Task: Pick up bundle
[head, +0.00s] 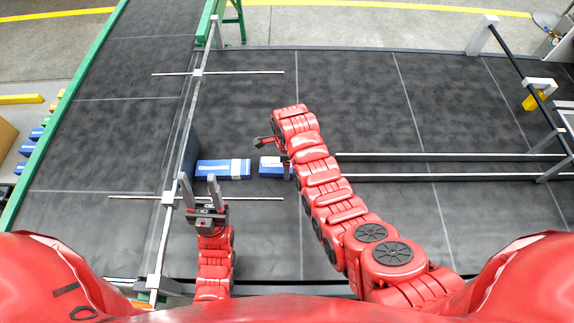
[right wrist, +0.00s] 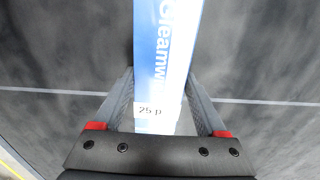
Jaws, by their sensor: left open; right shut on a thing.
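A blue and white bundle (head: 222,169) lies flat on the dark belt, its left end near a dark upright plate. A second blue and white bundle (head: 270,167) lies just right of it, with a small gap; my right arm hides its right end. My right gripper (head: 287,168), mostly hidden by its own arm, is shut on this bundle. In the right wrist view the bundle (right wrist: 165,60), with a "25 p" label, sits between the fingers. My left gripper (head: 201,186) is open and empty, just in front of the left bundle.
A metal rail (head: 178,150) with thin cross rods runs along the left of the belt. Two long parallel rods (head: 450,177) extend right from my right arm. A green-edged conveyor (head: 115,110) lies at far left. The belt's back middle is clear.

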